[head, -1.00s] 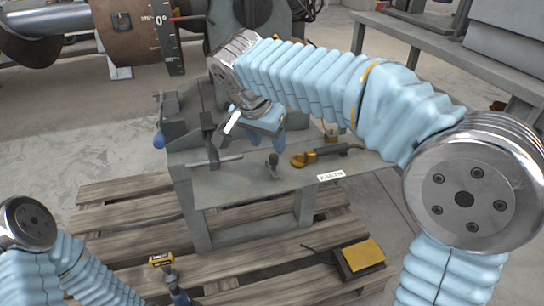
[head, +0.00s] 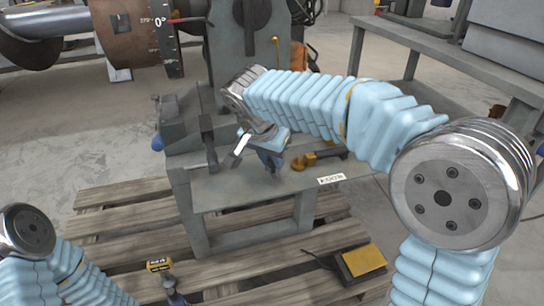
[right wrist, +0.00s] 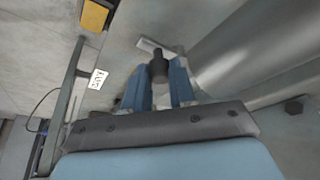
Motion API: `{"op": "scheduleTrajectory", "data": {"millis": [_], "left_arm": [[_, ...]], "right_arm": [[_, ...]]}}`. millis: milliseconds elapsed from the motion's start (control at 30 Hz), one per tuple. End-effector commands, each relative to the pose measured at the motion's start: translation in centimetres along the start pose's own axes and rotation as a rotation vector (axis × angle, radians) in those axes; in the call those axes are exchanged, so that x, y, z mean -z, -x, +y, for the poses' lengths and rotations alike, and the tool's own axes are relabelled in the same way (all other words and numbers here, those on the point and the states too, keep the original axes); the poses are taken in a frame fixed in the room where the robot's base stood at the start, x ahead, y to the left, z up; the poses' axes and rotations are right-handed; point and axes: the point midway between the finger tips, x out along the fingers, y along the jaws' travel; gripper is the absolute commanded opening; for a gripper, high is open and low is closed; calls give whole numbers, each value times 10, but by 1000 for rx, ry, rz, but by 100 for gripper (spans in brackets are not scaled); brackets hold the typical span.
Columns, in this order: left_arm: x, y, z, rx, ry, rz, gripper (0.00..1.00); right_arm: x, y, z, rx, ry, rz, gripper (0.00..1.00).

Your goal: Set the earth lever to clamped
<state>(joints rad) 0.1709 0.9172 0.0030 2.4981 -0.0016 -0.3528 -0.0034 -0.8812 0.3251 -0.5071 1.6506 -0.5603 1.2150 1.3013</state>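The earth lever shows in the right wrist view as a short dark knob (right wrist: 159,69) on a stalk above the grey bench. My right gripper (right wrist: 160,85) has its two blue fingers on either side of the knob. They look apart, with the knob between them, and I cannot see firm contact. In the head view my right gripper (head: 270,158) points down at the bench top and hides most of the lever. The yellow earth clamp (head: 303,161) lies just right of the gripper.
The grey bench carries a white label (head: 331,179) at its front edge and a vise-like block with a T-handle at left. A yellow-topped foot pedal (head: 362,261) sits on the wooden pallet (head: 130,218).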

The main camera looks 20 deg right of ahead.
Motion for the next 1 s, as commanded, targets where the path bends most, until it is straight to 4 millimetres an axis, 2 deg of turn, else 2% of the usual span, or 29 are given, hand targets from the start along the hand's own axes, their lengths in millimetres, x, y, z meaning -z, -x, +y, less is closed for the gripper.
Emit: {"op": "scheduleTrajectory", "data": {"millis": [467,1000], "left_arm": [[0,-2,0,0,0,0,43],[0,2,1,0,0,0,43]], "right_arm": [[2,-1,3,34,74,0,0],[17,-6,14,208,499,-1,0]]}}
